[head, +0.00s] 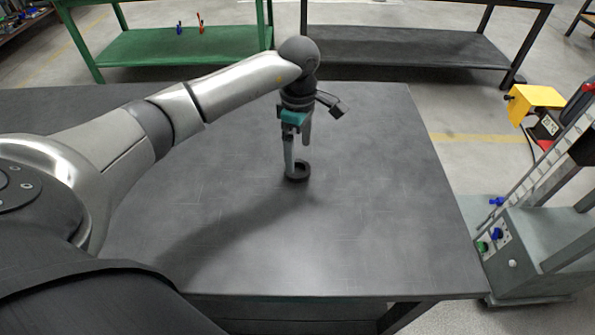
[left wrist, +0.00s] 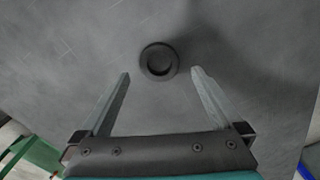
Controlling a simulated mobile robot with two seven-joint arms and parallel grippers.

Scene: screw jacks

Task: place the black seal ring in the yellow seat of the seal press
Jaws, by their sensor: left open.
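The black seal ring (head: 299,178) lies flat on the dark grey table (head: 390,220), near the middle. It also shows in the left wrist view as a dark ring (left wrist: 146,62) with a hollow centre. My left gripper (head: 298,160) points down at the ring, open and empty. In the left wrist view the fingers of the left gripper (left wrist: 160,73) stand apart, with the ring between and just beyond their tips. One finger partly covers the ring in the head view. I cannot make out a seal press or its yellow seat. My right gripper is not in view.
A grey machine (head: 530,245) with knobs and a slanted rail stands right of the table. A yellow boxy part (head: 538,96) is behind it. A green bench (head: 170,45) and a dark bench (head: 410,48) stand at the back. The table around the ring is clear.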

